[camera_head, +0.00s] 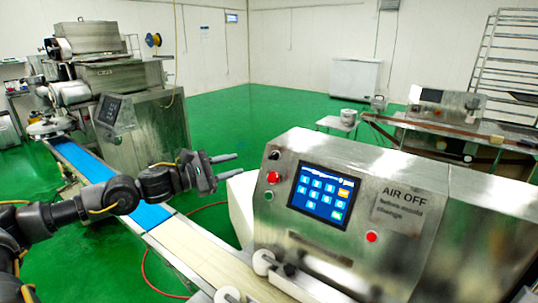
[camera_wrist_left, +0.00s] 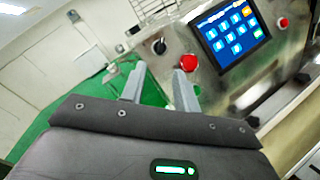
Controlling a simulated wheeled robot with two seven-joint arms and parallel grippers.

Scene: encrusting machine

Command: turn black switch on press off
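The press is a steel machine (camera_head: 345,242) with a lit blue touch screen (camera_head: 323,194). A small black switch (camera_head: 273,155) is on its front panel, left of the screen, above a red button (camera_head: 273,177). In the left wrist view the black switch (camera_wrist_left: 159,46) and red button (camera_wrist_left: 188,62) show just beyond the fingertips. My left gripper (camera_head: 239,164) is open and empty, its two fingers apart, pointing toward the panel and left of the switch in the head view. In the wrist view its fingers (camera_wrist_left: 159,74) have a gap between them. My right gripper is not in view.
A conveyor with a blue belt (camera_head: 100,172) and pale belt (camera_head: 200,250) runs under my left arm. Another red button (camera_head: 371,237) is right of the screen, below an "AIR OFF" label (camera_head: 404,195). Another machine (camera_head: 120,80) stands at back left. Green floor (camera_head: 240,115) is open behind.

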